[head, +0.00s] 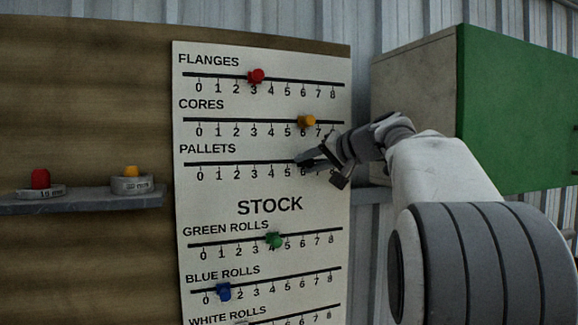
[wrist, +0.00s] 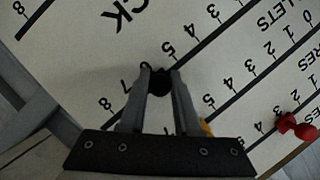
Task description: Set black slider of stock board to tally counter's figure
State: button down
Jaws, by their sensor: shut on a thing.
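The stock board (head: 190,215) is a white panel of labelled rows, each with a 0 to 8 scale. My gripper (head: 304,160) reaches in from the right at the PALLETS row. In the wrist view its two fingers (wrist: 160,85) are shut on the black slider (wrist: 160,80), which sits on its line close to the 6. The fingers hide the slider in the head view, and its exact mark is hard to tell. I cannot make out a tally counter with a figure in either view.
Other sliders are red (head: 256,76), yellow (head: 307,121), green (head: 274,240) and blue (head: 224,292). A shelf (head: 80,202) at left bears two grey round pieces with a red top (head: 40,179) and a yellow top (head: 131,171). A green-fronted cabinet (head: 515,110) hangs at right.

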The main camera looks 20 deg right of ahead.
jog(key=shift+d, duration=0.1)
jog(key=c, duration=0.6)
grip_release()
jog(key=b+v, duration=0.2)
jog(key=v, duration=1.5)
jog(key=shift+s, duration=0.25)
jog(key=shift+d, duration=0.15)
